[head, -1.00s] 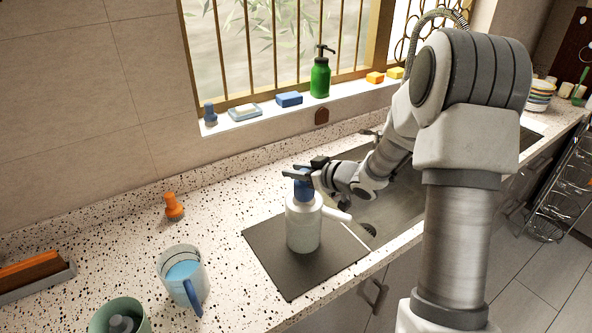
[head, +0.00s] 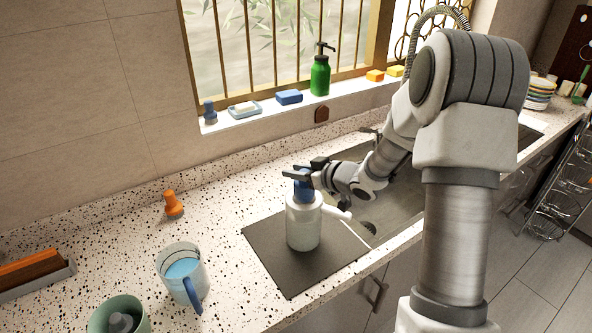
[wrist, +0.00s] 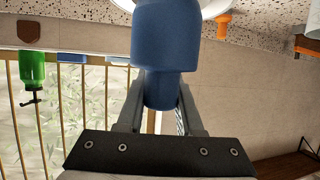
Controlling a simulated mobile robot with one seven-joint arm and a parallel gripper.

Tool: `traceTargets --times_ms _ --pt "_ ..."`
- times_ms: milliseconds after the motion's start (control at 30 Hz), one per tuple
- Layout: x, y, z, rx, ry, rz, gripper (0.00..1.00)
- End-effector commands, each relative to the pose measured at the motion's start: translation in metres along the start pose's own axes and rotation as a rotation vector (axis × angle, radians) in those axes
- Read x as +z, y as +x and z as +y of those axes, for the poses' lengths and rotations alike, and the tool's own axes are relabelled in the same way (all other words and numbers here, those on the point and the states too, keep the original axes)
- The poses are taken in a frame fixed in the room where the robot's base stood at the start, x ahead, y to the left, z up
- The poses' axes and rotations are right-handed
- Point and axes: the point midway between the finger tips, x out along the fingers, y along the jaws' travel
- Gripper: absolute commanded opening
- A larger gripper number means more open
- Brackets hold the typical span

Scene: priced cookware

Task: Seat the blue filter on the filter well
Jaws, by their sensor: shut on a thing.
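The blue filter (wrist: 163,45) is upright between the fingers of my gripper (wrist: 158,92), which is shut on it. In the head view the blue filter (head: 303,188) is at the mouth of a white jug-like vessel (head: 303,226) with a side spout or handle, which I take to hold the filter well. My gripper (head: 300,172) holds the filter's top from the right and behind. The filter's lower part is hidden in or behind the vessel's rim, so I cannot tell whether it rests fully down. The vessel stands on a dark mat (head: 270,258).
The sink (head: 395,205) lies right of the mat. An orange filter-like piece (head: 173,205), a glass mug (head: 182,270) with blue contents and a green cup (head: 118,312) stand to the left. The sill (head: 265,112) holds a green pump bottle (head: 320,75) and another blue piece (head: 209,112).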

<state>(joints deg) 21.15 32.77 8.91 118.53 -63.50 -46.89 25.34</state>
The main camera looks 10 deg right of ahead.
Motion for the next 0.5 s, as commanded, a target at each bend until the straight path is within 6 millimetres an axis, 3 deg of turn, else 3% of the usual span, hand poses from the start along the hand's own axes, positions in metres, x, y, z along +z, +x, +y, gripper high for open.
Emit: traceTargets --times_ms 500 --pt "0.021 0.009 0.000 0.000 0.000 0.001 0.00"
